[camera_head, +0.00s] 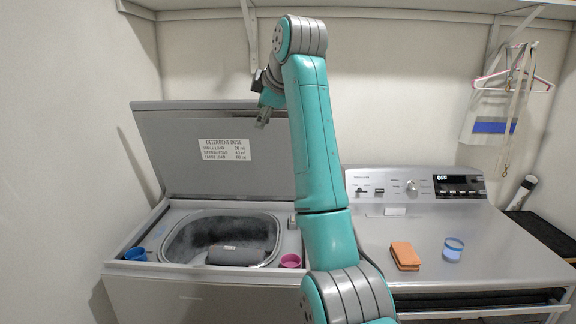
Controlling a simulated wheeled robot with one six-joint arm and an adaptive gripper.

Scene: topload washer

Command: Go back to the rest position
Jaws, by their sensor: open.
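My arm rises through the middle of the view and bends at the top. My gripper (263,117) hangs at its end, pointing down in front of the raised washer lid. It appears small and partly edge-on, open, with nothing seen in it. The topload washer (190,303) stands below left with its lid (170,140) up and a label on it (226,150). A dark grey rolled item (236,256) lies in the open tub.
A blue cup (136,254) and a pink cup (290,260) sit on the washer's rim. The dryer (480,260) at right carries an orange folded item (405,256) and a blue-banded cup (453,248). A shelf (400,14) runs overhead. Pink hangers (512,80) hang at right.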

